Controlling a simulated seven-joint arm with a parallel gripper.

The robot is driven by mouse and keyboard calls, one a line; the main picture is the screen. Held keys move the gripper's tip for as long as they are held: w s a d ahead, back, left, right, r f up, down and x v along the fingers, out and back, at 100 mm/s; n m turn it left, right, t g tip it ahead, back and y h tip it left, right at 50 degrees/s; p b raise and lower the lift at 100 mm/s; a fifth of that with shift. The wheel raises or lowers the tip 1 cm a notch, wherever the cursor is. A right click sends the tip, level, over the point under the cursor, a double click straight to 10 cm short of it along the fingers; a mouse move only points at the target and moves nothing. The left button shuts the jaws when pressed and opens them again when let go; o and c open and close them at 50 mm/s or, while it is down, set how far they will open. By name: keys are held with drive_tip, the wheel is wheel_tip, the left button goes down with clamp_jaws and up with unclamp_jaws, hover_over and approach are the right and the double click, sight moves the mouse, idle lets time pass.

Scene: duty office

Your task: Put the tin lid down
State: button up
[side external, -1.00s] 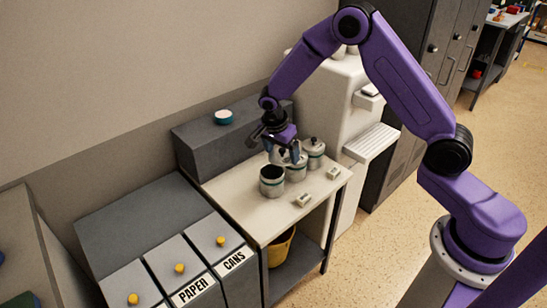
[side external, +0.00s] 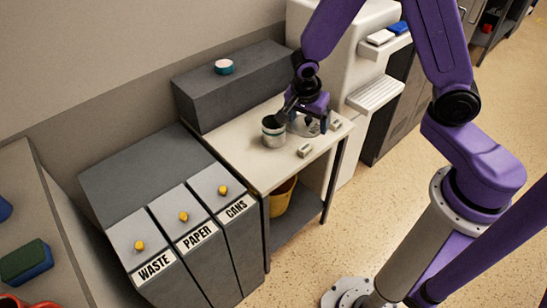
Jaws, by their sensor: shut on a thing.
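My gripper (side external: 308,122) is low over the right part of the pale bench top (side external: 262,172). Other tins behind the gripper are largely hidden.
A grey raised box (side external: 225,92) at the back carries a small teal-and-white round item (side external: 223,67). Bins marked WASTE, PAPER and CANS (side external: 222,190) stand left. The bench's front left is clear.

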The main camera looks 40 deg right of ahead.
drive_tip(key=s+a+f+n, duration=0.2)
drive_tip(key=s+a+f, duration=0.2)
drive_tip(key=s+f, duration=0.15)
drive_tip(key=w+a+f, duration=0.1)
drive_tip(key=w+f, duration=0.1)
drive_tip(key=w, duration=0.2)
drive_tip(key=w+a+f, duration=0.1)
drive_tip(key=w+f, duration=0.2)
drive_tip(key=w, duration=0.1)
drive_tip(key=w+a+f, duration=0.1)
drive_tip(key=w+f, duration=0.2)
drive_tip(key=w, duration=0.1)
drive_tip(key=shift+w+a+f, duration=0.1)
drive_tip(key=shift+w+f, duration=0.35)
drive_tip(key=shift+f, duration=1.55)
drive_tip(key=shift+f, duration=0.15)
drive_tip(key=o, duration=0.8)
